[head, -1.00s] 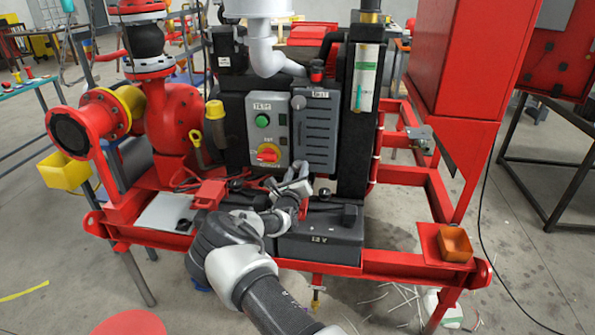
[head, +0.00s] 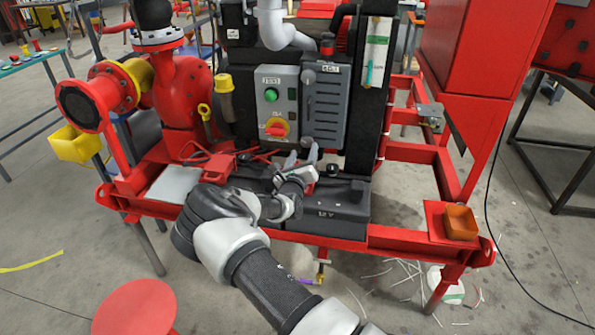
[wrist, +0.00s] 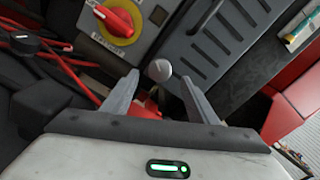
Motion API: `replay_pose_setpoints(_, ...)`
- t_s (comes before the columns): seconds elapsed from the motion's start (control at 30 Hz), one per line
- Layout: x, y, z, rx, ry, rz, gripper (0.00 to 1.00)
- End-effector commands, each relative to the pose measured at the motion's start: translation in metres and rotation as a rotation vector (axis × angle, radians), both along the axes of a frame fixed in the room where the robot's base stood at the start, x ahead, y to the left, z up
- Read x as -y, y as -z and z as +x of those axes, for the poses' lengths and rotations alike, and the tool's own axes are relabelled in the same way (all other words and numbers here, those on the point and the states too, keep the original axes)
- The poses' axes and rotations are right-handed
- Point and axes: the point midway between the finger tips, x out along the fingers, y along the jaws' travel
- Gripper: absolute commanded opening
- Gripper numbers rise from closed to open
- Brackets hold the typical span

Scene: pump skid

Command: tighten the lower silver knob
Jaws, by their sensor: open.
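The lower silver knob (wrist: 158,70) is a round, smooth knob on the lower left edge of the grey louvred cover (wrist: 222,48). In the head view the lower knob (head: 307,142) is small, just above my fingertips. My gripper (head: 302,156) is in front of the panel below the cover, pointing up at it. In the wrist view my gripper (wrist: 158,82) is open, with one finger either side of the knob in the picture. A gap shows between the knob and each finger. How far the fingertips reach in depth is unclear.
The upper silver knob (head: 308,77) is higher on the same cover edge. A red rotary switch on a yellow plate (head: 276,128) is close on the left. A black battery box (head: 325,205) lies below my gripper. Red cables (wrist: 62,62) run at the left.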

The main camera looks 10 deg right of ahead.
Motion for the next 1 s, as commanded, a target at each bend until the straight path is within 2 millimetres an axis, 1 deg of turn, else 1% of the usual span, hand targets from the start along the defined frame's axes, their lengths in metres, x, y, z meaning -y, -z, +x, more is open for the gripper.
replay_pose_setpoints(0.03, -0.005, -0.001, -0.014, -0.005, -0.001, -0.002, 0.53)
replay_pose_setpoints(0.3, -0.025, 0.000, -0.076, -0.004, 0.000, -0.001, 0.53)
replay_pose_setpoints(0.4, -0.031, -0.001, -0.093, -0.003, -0.001, -0.001, 0.53)
replay_pose_setpoints(0.5, -0.035, 0.000, -0.107, -0.002, 0.000, 0.001, 0.53)
replay_pose_setpoints(0.6, -0.037, 0.000, -0.115, -0.002, 0.000, -0.001, 0.53)
replay_pose_setpoints(0.7, -0.038, 0.000, -0.118, -0.001, -0.001, -0.001, 0.53)
replay_pose_setpoints(1.0, -0.039, 0.000, -0.118, 0.000, -0.001, 0.000, 0.53)
